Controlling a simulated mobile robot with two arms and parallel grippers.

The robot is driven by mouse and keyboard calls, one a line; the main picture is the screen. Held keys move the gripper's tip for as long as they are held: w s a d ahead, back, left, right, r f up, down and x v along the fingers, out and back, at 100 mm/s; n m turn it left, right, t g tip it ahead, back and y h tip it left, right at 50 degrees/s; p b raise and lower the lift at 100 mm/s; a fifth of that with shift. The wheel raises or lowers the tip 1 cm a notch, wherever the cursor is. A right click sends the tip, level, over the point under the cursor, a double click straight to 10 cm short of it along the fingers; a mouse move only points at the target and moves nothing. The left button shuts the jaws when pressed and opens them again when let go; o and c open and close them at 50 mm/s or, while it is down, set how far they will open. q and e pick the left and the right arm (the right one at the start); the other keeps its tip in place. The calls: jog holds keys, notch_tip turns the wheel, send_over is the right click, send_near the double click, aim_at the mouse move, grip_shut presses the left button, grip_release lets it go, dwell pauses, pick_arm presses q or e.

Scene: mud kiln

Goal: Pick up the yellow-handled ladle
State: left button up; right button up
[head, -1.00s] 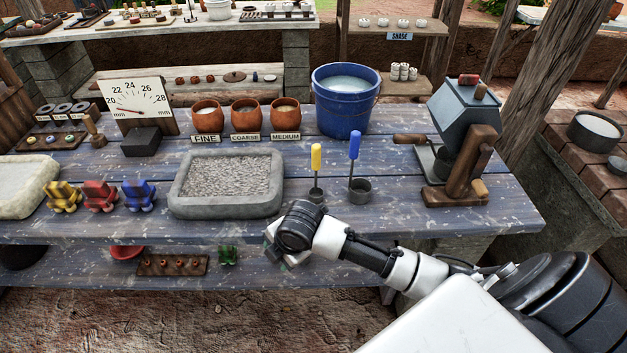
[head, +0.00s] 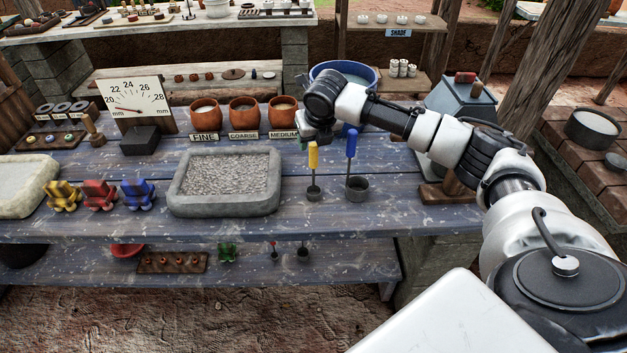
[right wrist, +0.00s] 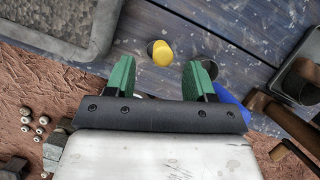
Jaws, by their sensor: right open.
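The yellow-handled ladle (head: 312,157) stands upright on the blue plank table, its small dark cup at the bottom. My right gripper (head: 306,141) is above the table, close to the top of the yellow handle. In the right wrist view my right gripper (right wrist: 158,70) has its green fingers wide apart with nothing held. The yellow handle's end (right wrist: 161,53) shows from above, between and slightly beyond the fingertips. The blue-handled ladle (head: 351,144) stands just to the right; its handle (right wrist: 232,108) shows past the right finger. My left gripper is not in view.
A grey stone tray of gravel (head: 180,205) lies left of the ladles. Clay pots (head: 244,114) stand behind, and a blue bucket (head: 369,72) is partly hidden by my arm. A crank-handled box (head: 462,100) stands right.

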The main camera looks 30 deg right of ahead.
aim_at(313, 153)
jog(key=x, duration=0.3)
jog(key=p+x, duration=0.1)
jog(key=x, duration=0.2)
jog(key=shift+d+f, duration=0.15)
jog(key=shift+f, duration=0.25)
jog(key=shift+s, duration=0.1)
grip_shut()
